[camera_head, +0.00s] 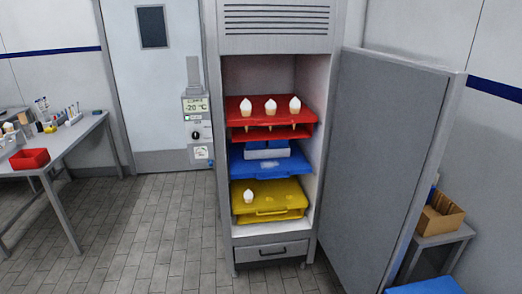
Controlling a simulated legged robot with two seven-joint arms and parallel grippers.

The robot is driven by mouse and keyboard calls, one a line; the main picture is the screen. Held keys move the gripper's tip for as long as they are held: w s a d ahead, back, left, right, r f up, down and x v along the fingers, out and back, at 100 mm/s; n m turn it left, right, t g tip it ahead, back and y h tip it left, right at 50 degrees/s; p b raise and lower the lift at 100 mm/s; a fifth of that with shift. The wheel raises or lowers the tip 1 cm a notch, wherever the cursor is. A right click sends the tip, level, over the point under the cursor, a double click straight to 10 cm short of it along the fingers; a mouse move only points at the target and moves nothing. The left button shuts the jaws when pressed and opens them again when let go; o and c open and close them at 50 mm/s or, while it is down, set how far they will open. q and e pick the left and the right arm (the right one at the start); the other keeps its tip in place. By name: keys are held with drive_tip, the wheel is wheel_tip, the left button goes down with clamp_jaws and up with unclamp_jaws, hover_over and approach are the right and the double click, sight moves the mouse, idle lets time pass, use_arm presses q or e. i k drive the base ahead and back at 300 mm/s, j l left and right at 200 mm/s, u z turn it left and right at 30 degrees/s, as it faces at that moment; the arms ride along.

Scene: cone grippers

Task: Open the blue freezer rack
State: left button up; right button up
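The blue freezer rack (246,164) is the middle one of three coloured racks inside the tall grey freezer (228,200). It looks pushed in roughly level with the racks around it. A light grey box-like part (268,152) shows at its back under the red rack. The red rack (238,117) above holds three white-topped cones (270,108). The yellow rack (288,196) below holds one white-topped cone (249,196). The freezer door (385,150) stands wide open to the right. Neither of my grippers is in view.
A side table (75,132) with a red bin (29,159) and small items stands at the left. A cardboard box (438,217) sits on a small table at the right, behind the door. The tiled floor (145,235) left of the freezer is clear.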

sight(277, 162)
drive_tip(key=i+j, duration=0.1)
drive_tip(key=i, duration=0.5)
drive_tip(key=i+j+z, duration=0.1)
drive_tip(key=i, duration=0.45)
drive_tip(key=i+j, duration=0.2)
drive_tip(key=i, duration=0.4)
drive_tip(key=i+j+z, duration=0.1)
drive_tip(key=i, duration=0.5)
